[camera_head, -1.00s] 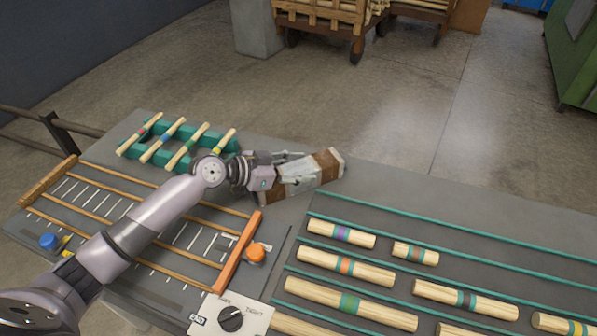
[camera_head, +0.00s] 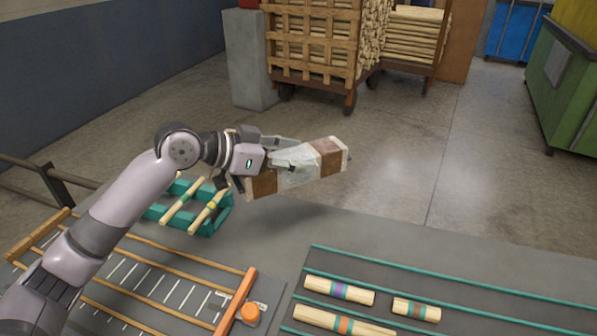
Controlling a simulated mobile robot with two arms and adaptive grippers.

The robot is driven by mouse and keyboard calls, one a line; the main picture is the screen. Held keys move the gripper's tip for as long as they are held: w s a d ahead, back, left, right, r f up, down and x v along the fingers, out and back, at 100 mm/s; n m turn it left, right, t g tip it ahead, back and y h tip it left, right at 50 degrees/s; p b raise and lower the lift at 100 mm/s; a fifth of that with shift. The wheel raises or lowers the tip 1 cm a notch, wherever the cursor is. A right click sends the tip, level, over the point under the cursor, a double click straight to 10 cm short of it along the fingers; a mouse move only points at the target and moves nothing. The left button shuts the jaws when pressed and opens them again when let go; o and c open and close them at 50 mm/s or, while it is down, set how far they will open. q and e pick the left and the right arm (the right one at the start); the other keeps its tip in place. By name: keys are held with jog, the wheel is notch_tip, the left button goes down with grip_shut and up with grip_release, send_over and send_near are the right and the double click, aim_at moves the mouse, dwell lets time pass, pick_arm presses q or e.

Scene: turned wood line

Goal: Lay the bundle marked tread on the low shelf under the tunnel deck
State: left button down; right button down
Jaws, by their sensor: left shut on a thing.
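My left gripper (camera_head: 282,165) is shut on a wrapped bundle (camera_head: 325,160), pale in the middle with brown bands near both ends. It holds the bundle in the air, lying roughly level, above the far edge of the grey table (camera_head: 385,235). No readable mark shows on the bundle, so I cannot tell if it is the one marked tread. The low shelf and tunnel deck cannot be made out in this view. My right gripper is not in view.
A teal rack (camera_head: 215,222) with banded sticks stands below my left arm. An orange-railed frame (camera_head: 240,295) lies at front left. Banded dowels (camera_head: 340,290) lie between teal rails at right. Wood carts (camera_head: 315,45) and a green bin (camera_head: 560,90) stand beyond open floor.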

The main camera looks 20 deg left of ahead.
pick_arm(q)
jog(key=shift+s+r, duration=0.1)
jog(key=shift+r, duration=0.25)
jog(key=s+a+f, duration=0.1)
jog(key=s+f, duration=0.5)
jog(key=s, duration=0.2)
jog(key=s+a+f+m+g+h, duration=0.1)
jog(key=s+f, duration=0.5)
jog(key=s, duration=0.3)
jog(key=shift+s+f, duration=0.2)
jog(key=shift+f, duration=0.15)
jog(key=shift+r, duration=0.25)
jog(key=shift+f, duration=0.2)
